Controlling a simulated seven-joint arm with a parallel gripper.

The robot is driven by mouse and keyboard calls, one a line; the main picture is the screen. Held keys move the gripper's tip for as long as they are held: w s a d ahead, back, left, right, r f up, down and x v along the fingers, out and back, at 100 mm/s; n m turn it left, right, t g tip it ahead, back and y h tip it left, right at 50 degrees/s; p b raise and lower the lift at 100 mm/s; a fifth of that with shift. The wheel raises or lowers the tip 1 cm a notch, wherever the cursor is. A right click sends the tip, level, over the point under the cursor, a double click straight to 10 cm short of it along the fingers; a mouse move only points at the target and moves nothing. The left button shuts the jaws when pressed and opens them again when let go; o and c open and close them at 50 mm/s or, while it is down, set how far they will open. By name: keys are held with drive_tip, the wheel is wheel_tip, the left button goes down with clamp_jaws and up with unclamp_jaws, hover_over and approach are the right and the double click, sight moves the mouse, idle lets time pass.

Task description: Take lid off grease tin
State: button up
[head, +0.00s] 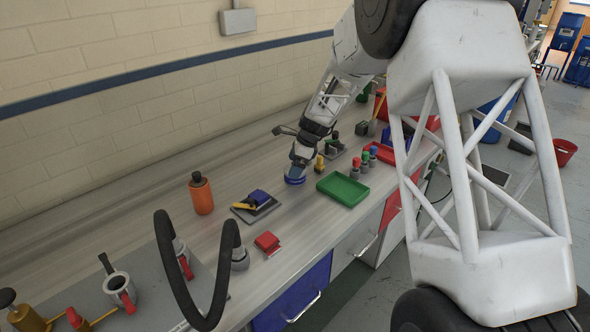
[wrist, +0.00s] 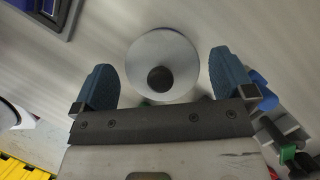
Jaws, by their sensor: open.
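The grease tin (head: 294,180) shows as a low, round blue thing on the bench, just under my gripper (head: 301,158). In the wrist view, a pale grey round lid (wrist: 160,50) with a dark knob (wrist: 160,79) lies between the two blue fingers of my gripper (wrist: 166,82). The fingers are apart, one on each side of the lid, with gaps showing. I cannot tell how far the fingertips are above the lid. The tin's sides are hidden below the lid in the wrist view.
An orange bottle (head: 201,194) stands left of the tin, and a grey pad with blue and yellow items (head: 256,205) lies nearer it. A green tray (head: 343,189) is to the right. A red block (head: 267,242) sits at the front. Bare bench surrounds the tin.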

drive_tip(key=shift+c, duration=0.2)
drive_tip(key=c, duration=0.7)
drive_tip(key=shift+c, duration=0.2)
drive_tip(key=shift+r, duration=0.1)
drive_tip(key=shift+r, duration=0.35)
wheel_tip(320, 180, up, 3)
drive_tip(key=s+d+r, duration=0.1)
drive_tip(key=s+d, duration=0.2)
drive_tip(key=s, duration=1.2)
drive_tip(key=shift+s, duration=0.35)
drive_tip(key=shift+d, duration=0.1)
